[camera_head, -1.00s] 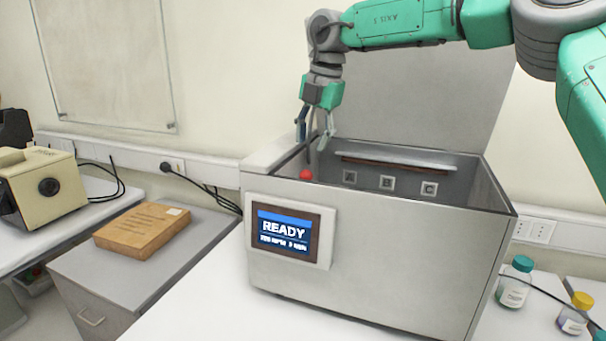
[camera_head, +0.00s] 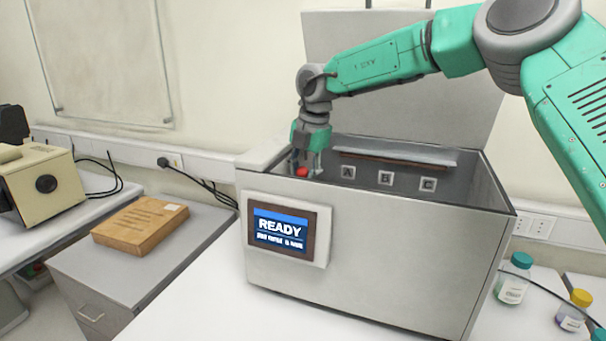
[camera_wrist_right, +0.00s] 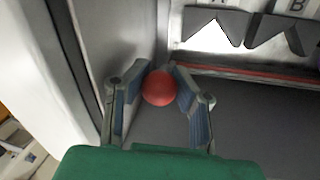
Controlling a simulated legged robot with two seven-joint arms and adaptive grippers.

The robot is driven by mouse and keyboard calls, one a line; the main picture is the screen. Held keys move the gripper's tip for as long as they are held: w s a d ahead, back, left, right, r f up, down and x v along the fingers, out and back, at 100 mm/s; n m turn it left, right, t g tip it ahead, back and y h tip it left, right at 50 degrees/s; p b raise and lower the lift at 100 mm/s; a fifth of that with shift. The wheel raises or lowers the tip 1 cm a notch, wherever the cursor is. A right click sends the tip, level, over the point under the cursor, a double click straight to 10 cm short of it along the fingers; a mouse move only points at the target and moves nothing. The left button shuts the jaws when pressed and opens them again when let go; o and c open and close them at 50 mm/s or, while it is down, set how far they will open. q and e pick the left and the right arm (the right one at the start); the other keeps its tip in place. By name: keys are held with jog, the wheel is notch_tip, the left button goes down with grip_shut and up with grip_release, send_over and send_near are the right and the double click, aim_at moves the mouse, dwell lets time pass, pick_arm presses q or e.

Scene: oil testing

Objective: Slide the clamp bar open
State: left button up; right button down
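The steel box (camera_head: 370,255) stands on the white table, open at the top. A red ball-shaped knob (camera_head: 302,172) is inside it near its left end; it also shows in the right wrist view (camera_wrist_right: 159,88). My right gripper (camera_head: 306,170) reaches down into the box there. In the right wrist view its fingers (camera_wrist_right: 159,80) are apart, one on each side of the knob; firm contact cannot be told. A long pale bar (camera_head: 398,155) with a reddish-brown edge lies along the back. I cannot tell whether it is the clamp bar. My left gripper is out of view.
A display (camera_head: 280,230) on the front reads READY. Bottles (camera_head: 514,280) stand at right. A brown package (camera_head: 140,225) lies on the cabinet at left. The box's left wall is close to the gripper.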

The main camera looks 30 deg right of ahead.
jog(key=shift+d+r, duration=0.1)
jog(key=shift+d, duration=0.1)
jog(key=shift+s+a, duration=0.75)
jog(key=shift+a, duration=0.35)
jog(key=c, duration=1.5)
grip_release()
jog(key=shift+s+r, duration=0.1)
jog(key=shift+s, duration=0.05)
jog(key=shift+a, duration=0.1)
jog(key=shift+r, duration=0.35)
notch_tip(320, 180, up, 11)
jog(key=s+d, duration=0.1)
jog(key=s, duration=0.1)
jog(key=shift+d, duration=0.1)
jog(key=shift+f, duration=0.1)
